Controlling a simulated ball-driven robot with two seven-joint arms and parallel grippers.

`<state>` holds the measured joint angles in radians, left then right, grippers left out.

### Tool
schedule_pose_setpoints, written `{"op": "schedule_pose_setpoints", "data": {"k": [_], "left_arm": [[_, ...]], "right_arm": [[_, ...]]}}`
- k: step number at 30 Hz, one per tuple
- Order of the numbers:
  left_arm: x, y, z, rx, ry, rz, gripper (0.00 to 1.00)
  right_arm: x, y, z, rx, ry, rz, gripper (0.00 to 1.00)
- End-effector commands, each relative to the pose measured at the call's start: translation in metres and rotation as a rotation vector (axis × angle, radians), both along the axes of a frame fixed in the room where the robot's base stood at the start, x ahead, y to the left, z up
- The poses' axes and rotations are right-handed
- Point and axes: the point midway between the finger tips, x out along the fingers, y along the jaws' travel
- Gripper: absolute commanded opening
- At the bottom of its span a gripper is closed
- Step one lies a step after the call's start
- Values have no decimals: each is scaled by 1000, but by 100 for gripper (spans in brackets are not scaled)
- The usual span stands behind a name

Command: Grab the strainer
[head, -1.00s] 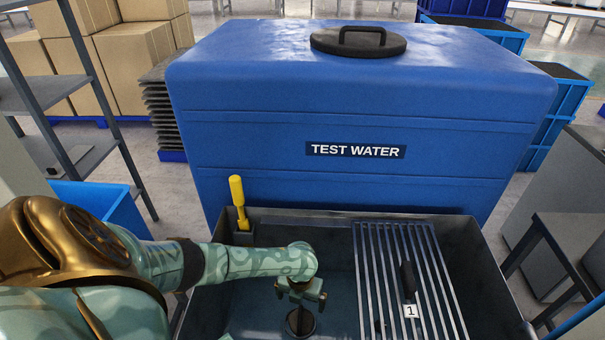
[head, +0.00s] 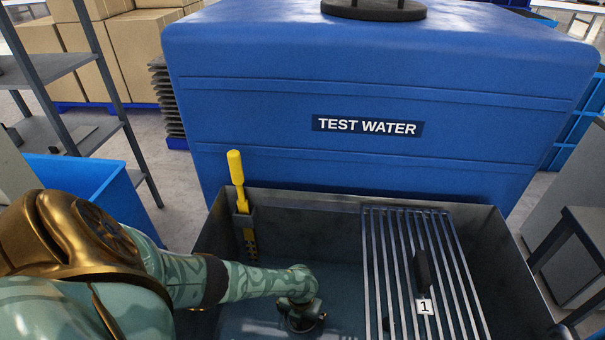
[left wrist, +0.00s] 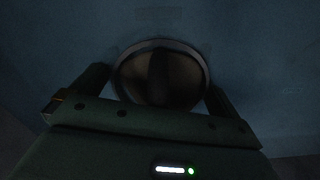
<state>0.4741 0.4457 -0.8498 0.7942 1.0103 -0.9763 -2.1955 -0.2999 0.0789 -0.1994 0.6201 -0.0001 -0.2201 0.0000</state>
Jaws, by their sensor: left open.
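A round, dark disc with a pale rim, which looks like the strainer (left wrist: 160,76), is on the basin floor in the left wrist view. In the head view it is mostly hidden under my left gripper (head: 300,318). In the left wrist view the two fingers stand apart on either side of the disc's near part. The jaws are open, and I cannot tell whether the fingers touch the rim. The dark grey basin (head: 300,203) surrounds the gripper. My right gripper is not in view.
A slatted metal grate (head: 405,265) with a black handle and a "1" tag covers the basin's right part. A yellow-handled tool (head: 236,168) stands in a holder at the back left wall. A blue tank (head: 365,80) labelled TEST WATER stands behind the basin.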

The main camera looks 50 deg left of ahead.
Motion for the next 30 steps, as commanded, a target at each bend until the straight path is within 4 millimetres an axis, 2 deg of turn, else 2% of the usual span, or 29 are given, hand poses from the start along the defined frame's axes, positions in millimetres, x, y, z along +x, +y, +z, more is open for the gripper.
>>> {"op": "schedule_pose_setpoints", "data": {"k": [4,8,9,20,23,26,30], "left_arm": [[1,0,2,0,-1,0,100],[0,0,2,0,-1,0,64],[0,0,2,0,-1,0,59],[1,0,8,-2,-3,0,59],[1,-1,20,-2,-4,-1,59],[2,0,41,-2,-7,0,59],[-8,-27,77,-5,-8,-5,59]], "right_arm": [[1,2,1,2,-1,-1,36],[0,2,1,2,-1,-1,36],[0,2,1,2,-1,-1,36],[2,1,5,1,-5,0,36],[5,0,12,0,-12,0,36],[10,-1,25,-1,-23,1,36],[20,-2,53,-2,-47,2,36]]}}
